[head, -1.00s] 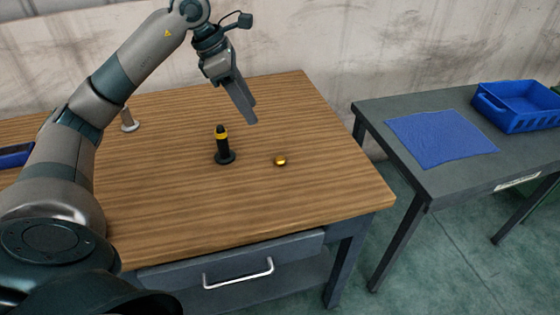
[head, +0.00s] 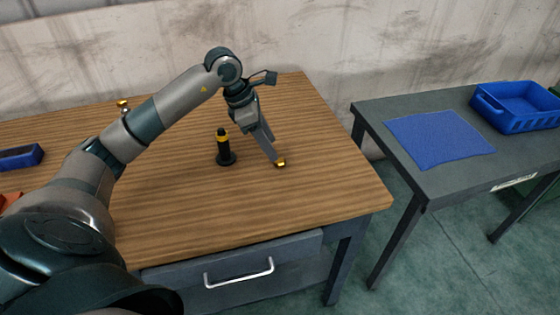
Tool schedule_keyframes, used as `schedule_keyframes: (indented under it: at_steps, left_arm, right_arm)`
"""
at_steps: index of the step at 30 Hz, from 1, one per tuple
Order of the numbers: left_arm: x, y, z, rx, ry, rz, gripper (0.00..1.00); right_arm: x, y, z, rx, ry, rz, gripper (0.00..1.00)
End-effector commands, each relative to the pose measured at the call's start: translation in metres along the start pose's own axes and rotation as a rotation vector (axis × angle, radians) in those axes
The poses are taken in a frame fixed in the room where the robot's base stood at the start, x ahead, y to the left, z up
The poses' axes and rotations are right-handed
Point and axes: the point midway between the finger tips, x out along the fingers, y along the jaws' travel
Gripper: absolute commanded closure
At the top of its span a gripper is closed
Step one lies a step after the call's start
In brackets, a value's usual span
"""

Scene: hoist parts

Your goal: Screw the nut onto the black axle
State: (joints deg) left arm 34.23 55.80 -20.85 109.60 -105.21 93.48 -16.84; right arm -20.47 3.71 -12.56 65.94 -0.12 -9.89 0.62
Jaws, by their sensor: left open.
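The black axle (head: 225,155) stands upright on its round base on the wooden table, with a yellow band near its top. The small gold nut (head: 281,163) lies on the table to the right of the axle. My left gripper (head: 277,161) points down at the nut, its fingertips at the nut and partly covering it. Its jaws are open, and I cannot tell whether they touch the nut. My right gripper is not in view.
The wooden table (head: 310,205) is clear around the axle and nut. A blue tray (head: 22,157) and an orange item (head: 8,200) lie at the left. A gold-topped part (head: 123,104) stands behind my left arm. A grey table at right holds a blue cloth (head: 440,138) and blue crate (head: 520,122).

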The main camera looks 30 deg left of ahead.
Motion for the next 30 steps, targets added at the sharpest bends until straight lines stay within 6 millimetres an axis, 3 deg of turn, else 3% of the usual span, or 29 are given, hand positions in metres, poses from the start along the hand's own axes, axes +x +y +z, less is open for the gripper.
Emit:
schedule_keyframes:
  at_steps: [10, 17, 24, 30]
  left_arm:
    - [0.004, -0.001, 0.0, -0.001, 0.001, -0.002, 0.53]
    - [0.028, -0.005, 0.002, -0.002, 0.0, -0.004, 0.53]
    - [0.05, -0.004, 0.001, -0.001, 0.0, -0.001, 0.53]
    - [0.052, -0.004, 0.0, 0.0, 0.0, 0.0, 0.53]
  right_arm:
    - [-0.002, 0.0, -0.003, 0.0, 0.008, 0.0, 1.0]
    - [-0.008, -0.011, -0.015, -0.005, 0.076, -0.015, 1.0]
    - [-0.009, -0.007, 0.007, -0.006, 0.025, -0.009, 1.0]
    - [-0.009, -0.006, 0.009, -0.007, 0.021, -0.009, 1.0]
